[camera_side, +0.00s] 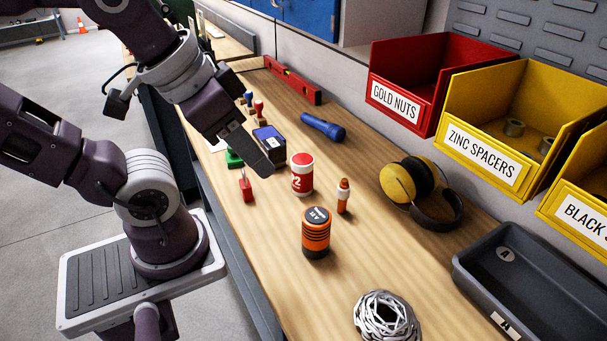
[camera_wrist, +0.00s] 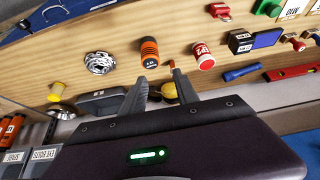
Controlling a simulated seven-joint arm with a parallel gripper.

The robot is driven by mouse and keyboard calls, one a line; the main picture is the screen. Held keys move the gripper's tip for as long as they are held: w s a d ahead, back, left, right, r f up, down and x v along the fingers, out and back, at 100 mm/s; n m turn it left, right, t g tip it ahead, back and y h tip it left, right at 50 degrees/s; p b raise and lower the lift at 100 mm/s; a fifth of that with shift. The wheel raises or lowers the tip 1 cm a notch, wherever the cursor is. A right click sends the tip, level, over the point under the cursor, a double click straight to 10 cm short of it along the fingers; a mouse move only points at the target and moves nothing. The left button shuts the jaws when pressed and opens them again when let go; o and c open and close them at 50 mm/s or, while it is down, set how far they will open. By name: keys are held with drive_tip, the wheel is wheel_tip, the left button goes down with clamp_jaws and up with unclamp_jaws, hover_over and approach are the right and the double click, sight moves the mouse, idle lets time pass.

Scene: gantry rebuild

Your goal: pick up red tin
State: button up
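The red tin (camera_side: 302,175) is a red and white cylinder with a white "2" on its side, upright on the wooden bench in the side view. It also shows in the wrist view (camera_wrist: 203,58), right of the fingers. My gripper (camera_side: 270,166) is above the bench, left of the tin in the side view; how far apart they are is hard to judge. In the wrist view my gripper (camera_wrist: 159,76) has its two fingers spread with nothing held between them. The tin is outside the space between the fingers.
An orange-black can (camera_side: 316,233) and a small orange bottle (camera_side: 343,196) stand near the tin. Wire coil (camera_side: 386,316) and grey tray (camera_side: 520,265) lie nearer the camera.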

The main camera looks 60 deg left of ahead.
drive_tip(key=shift+o, duration=0.4)
drive_tip(key=o, duration=0.7)
